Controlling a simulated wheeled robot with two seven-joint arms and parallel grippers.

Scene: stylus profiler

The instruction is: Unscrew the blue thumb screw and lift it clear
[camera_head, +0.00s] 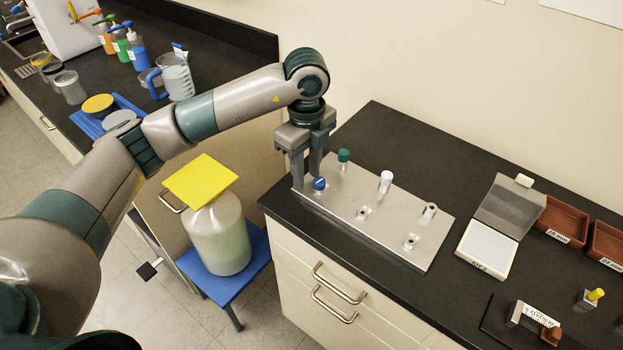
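The metal plate (345,212) lies on the dark bench top. The blue thumb screw (319,184) stands at the plate's left end, with its blue knob showing. My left gripper (307,177) points down over that end of the plate, just left of and beside the blue knob. Its two fingers are apart with a gap between them, and nothing shows in the gap. The right finger's lower end overlaps the area by the knob in the picture; I cannot tell whether they touch. My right gripper is not in view.
A green-topped screw (343,156), a white-topped post (385,181) and several metal fittings stand on the plate. To the right are an open case (487,249) and brown trays (561,222). A blue stool (254,258) with a yellow-topped jar (218,235) stands left of the bench.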

